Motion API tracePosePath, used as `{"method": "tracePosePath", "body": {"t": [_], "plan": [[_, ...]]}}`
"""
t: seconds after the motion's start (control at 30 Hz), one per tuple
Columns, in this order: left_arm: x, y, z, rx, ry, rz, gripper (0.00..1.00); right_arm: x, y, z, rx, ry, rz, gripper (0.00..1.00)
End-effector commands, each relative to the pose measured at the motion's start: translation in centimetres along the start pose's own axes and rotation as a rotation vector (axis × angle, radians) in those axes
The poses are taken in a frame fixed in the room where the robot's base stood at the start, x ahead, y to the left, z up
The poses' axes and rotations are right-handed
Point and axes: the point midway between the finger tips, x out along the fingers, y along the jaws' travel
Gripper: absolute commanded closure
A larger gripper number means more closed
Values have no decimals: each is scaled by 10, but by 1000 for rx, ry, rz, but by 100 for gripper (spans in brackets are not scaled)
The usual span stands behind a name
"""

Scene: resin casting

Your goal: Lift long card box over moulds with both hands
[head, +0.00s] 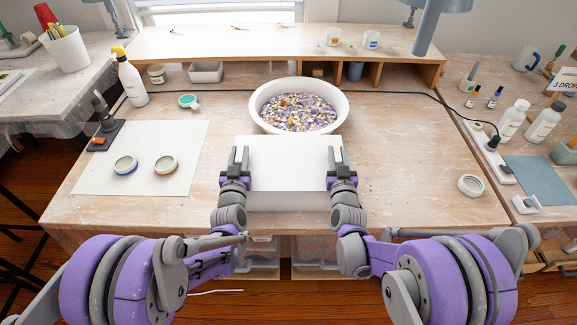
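A long white card box (290,165) lies in the middle of the worktable's front, its pale front side facing me. My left gripper (239,157) is at the box's left edge, fingers pointing away from me with a gap between them. My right gripper (343,158) is at the right edge in the same pose, its fingers also apart. The fingers overlap the box edges in this view; I cannot tell whether they touch it. No moulds can be made out for certain; the box hides whatever is under it.
A white bowl (257,111) of colourful pieces stands just behind the box. The table right of the box is mostly clear.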

Motion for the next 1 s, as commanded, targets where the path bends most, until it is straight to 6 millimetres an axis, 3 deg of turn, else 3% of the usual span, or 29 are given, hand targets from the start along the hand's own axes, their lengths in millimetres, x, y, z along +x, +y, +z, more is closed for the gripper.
{"method": "tracePosePath", "body": {"t": [0.03,0.17,0.73,1.0], "plan": [[0,0,0,0,0,0,78,0,0,0,0,0,0,78],[0,0,0,0,0,0,100,0,0,0,0,0,0,100],[0,0,-1,0,1,0,100,0,0,-1,0,1,0,100],[1,0,-14,0,4,0,100,1,0,-14,0,4,0,100]]}}
